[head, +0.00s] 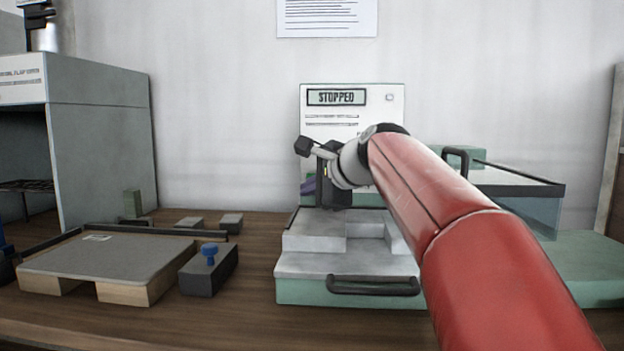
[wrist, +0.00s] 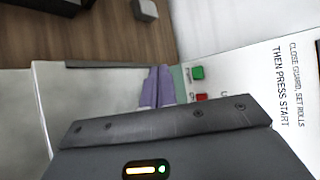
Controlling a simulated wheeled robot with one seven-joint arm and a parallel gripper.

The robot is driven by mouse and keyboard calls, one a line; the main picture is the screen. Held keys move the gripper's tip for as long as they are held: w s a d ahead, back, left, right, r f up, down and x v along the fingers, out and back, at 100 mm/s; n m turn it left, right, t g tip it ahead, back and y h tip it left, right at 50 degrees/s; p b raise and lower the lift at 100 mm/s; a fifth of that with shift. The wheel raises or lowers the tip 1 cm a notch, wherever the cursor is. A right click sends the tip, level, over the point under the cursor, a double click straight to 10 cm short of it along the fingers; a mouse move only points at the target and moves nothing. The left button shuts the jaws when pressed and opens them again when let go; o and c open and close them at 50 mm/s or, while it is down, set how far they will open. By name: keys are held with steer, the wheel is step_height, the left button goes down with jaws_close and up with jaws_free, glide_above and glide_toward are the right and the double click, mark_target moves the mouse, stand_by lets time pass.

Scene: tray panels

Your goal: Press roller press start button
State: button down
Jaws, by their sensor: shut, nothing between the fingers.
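The roller press panel (head: 390,118) stands at the back, and its display (head: 337,97) reads STOPPED. In the wrist view a green button (wrist: 197,73) sits above a red button (wrist: 201,97) on the white panel. Printed text (wrist: 285,85) beside them says to close guard, set rolls, then press start. My gripper (wrist: 157,84) has purple fingers side by side, shut and empty. The fingers are left of the green button in the wrist view, with a gap in the picture; depth is unclear. In the head view my gripper (head: 309,187) is in front of the panel's lower left, and the buttons are hidden.
A pale green base with a black handle (head: 374,287) and grey blocks lies below my gripper. A clear-sided box with a dark rim (head: 525,188) stands right, partly behind my arm. Left are a grey tray panel (head: 95,258), a blue-knobbed block (head: 208,272) and a grey cabinet (head: 100,140).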

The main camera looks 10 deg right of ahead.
steer(key=shift+w, duration=0.1)
steer(key=w+p, duration=0.1)
steer(key=w, duration=0.1)
steer(key=w+d+p, duration=0.1)
steer(key=w, duration=0.1)
steer(key=w+d+p, duration=0.1)
steer(key=w, duration=0.1)
steer(key=shift+w+d+r+p, duration=0.15)
steer(key=shift+w+p, duration=0.2)
steer(key=shift+w+d+p, duration=0.25)
steer(key=shift+w+p, duration=0.1)
steer(key=shift+w, duration=0.35)
steer(key=shift+w, duration=0.1)
stand_by(1.1)
steer(key=shift+w+d+p, duration=0.1)
steer(key=shift+w+p, duration=0.2)
steer(key=shift+p, duration=0.15)
